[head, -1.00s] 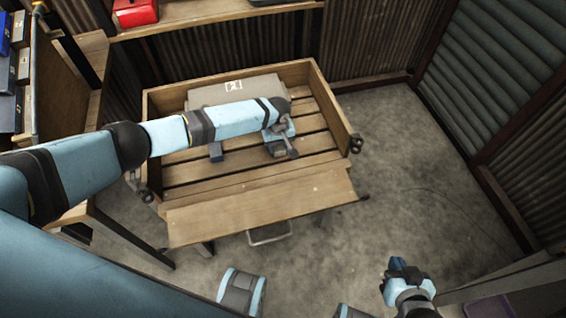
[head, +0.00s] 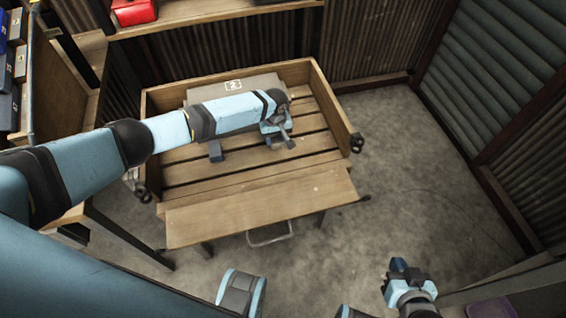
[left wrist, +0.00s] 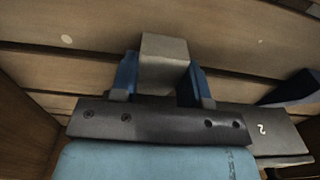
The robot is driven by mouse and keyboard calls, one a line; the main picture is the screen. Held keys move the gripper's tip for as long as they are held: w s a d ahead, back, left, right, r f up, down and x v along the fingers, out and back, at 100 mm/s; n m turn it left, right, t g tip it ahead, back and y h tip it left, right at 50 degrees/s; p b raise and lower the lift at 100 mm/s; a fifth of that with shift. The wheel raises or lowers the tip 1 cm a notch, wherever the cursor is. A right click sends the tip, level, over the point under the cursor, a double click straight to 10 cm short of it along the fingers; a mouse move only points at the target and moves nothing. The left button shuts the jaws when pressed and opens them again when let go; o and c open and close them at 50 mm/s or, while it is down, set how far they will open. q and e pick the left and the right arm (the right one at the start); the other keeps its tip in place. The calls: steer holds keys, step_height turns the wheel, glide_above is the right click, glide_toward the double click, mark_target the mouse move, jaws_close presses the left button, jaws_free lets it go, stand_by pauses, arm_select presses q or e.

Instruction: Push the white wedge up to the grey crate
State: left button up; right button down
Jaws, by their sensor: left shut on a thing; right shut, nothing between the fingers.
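The grey crate (head: 260,82) lies at the back of the slatted wooden cart bed, with a white label on its top. My left arm covers part of it. It also shows behind the gripper in the left wrist view (left wrist: 285,140). My left gripper (head: 284,141) is low over the slats, in front of the crate's right end. In the left wrist view its blue fingers (left wrist: 160,80) are shut on the pale white wedge (left wrist: 164,50). The wedge is hard to make out in the head view. My right gripper (head: 398,266) is shut and empty, far from the cart.
A dark blue block (head: 215,152) lies on the slats left of my left gripper. The wooden cart (head: 255,205) has raised walls at the back and sides. A red box (head: 134,11) is on the back shelf. Bare floor lies right of the cart.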

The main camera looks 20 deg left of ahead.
arm_select(q)
steer(key=shift+w+a, duration=0.1)
steer(key=shift+w, duration=0.1)
arm_select(e)
steer(key=shift+f, duration=0.15)
arm_select(q)
steer(key=o, duration=0.9)
step_height(320, 180, up, 2)
steer(key=shift+p, duration=0.35)
step_height(320, 180, up, 12)
steer(key=shift+f+p, duration=0.1)
steer(key=shift+p, duration=1)
arm_select(e)
step_height(320, 180, up, 2)
steer(key=shift+s+r, duration=0.1)
steer(key=shift+s, duration=0.05)
